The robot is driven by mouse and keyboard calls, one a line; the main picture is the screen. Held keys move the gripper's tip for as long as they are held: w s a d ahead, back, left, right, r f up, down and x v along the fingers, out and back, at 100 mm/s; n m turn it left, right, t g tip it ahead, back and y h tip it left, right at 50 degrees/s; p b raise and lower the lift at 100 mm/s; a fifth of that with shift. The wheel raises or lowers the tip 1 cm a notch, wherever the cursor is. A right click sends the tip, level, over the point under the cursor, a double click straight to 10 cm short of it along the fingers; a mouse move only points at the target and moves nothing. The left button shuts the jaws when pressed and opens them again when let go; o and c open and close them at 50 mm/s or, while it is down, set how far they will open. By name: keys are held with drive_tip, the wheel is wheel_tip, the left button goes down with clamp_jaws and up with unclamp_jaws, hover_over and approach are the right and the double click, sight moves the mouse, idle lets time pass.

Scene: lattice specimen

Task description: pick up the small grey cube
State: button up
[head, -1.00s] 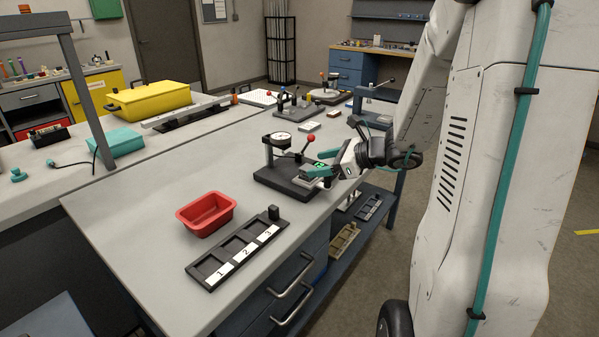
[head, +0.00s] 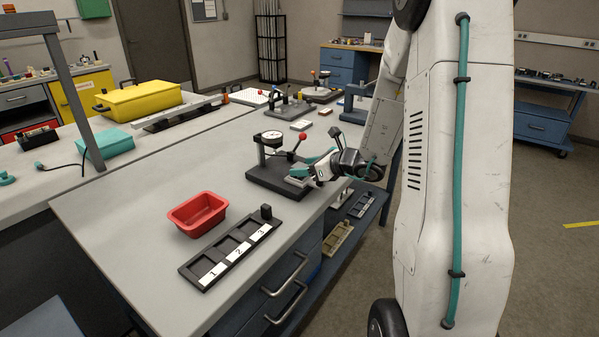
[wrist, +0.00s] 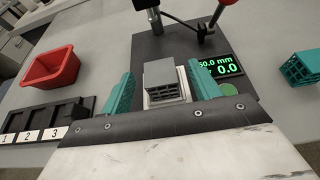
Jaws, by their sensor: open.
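The small grey cube (wrist: 161,79), with a lattice front face, sits on a pale pad on a dark gauge stand (wrist: 185,42). In the wrist view, my gripper (wrist: 160,70) is open, with one teal finger on each side of the cube. Gaps show between the fingers and the cube. In the head view, my gripper (head: 308,171) is at the right side of the gauge stand (head: 262,176). I cannot make out the cube clearly there.
A lit readout (wrist: 220,66) is right of the cube, and a teal lattice block (wrist: 301,67) lies farther right. The stand has a dial and a red-knobbed lever (head: 302,137). A red bin (head: 198,215) and numbered tray (head: 207,282) are left.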

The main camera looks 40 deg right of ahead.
drive_tip(key=c, duration=1.1)
drive_tip(key=shift+o, duration=0.2)
drive_tip(key=shift+r, duration=0.45)
drive_tip(key=r, duration=0.2)
drive_tip(key=d, duration=0.1)
drive_tip(key=shift+s+r, duration=0.35)
drive_tip(key=shift+r, duration=0.05)
drive_tip(key=s+d+r, duration=0.1)
drive_tip(key=s+d, duration=0.6)
drive_tip(key=d, duration=0.5)
drive_tip(key=shift+s+d+r, duration=0.15)
drive_tip(key=shift+s+d, duration=0.2)
